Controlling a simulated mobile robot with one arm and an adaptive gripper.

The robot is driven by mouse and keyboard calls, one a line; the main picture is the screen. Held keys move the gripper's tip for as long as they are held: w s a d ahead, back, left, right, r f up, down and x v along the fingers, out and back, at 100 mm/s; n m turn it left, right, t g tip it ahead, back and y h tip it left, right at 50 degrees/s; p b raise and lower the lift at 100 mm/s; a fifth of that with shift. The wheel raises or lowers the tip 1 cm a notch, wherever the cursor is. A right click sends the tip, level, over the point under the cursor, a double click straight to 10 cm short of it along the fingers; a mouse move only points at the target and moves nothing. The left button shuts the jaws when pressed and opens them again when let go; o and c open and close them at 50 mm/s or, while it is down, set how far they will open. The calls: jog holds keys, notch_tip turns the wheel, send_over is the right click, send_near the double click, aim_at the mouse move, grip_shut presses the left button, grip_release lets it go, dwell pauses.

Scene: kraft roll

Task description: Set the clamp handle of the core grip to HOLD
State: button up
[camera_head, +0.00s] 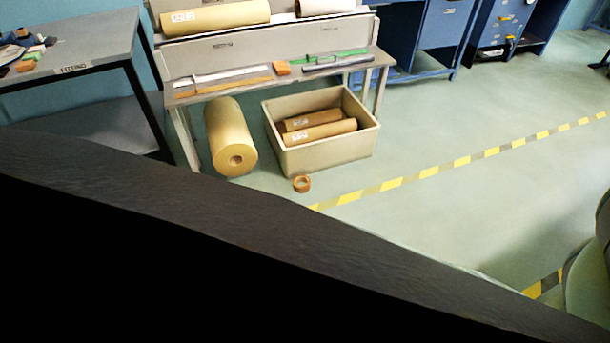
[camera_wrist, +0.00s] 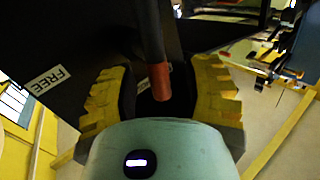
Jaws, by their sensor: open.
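In the wrist view, the clamp handle (camera_wrist: 159,80) is a dark rod with a red end. It runs down from the top of the picture, and its red end shows between my fingers. My gripper (camera_wrist: 160,70) has yellow ribbed fingers, spread apart, with a visible gap on both sides of the handle. A white FREE label (camera_wrist: 50,79) is on the dark panel (camera_wrist: 85,40) to the left of the handle. No HOLD label shows. The head view shows neither the handle nor my gripper.
A large dark surface (camera_head: 250,215) fills the lower left of the head view.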

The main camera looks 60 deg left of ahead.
jog(key=shift+d, duration=0.2)
jog(key=shift+o, duration=0.2)
grip_shut()
dwell(0.4)
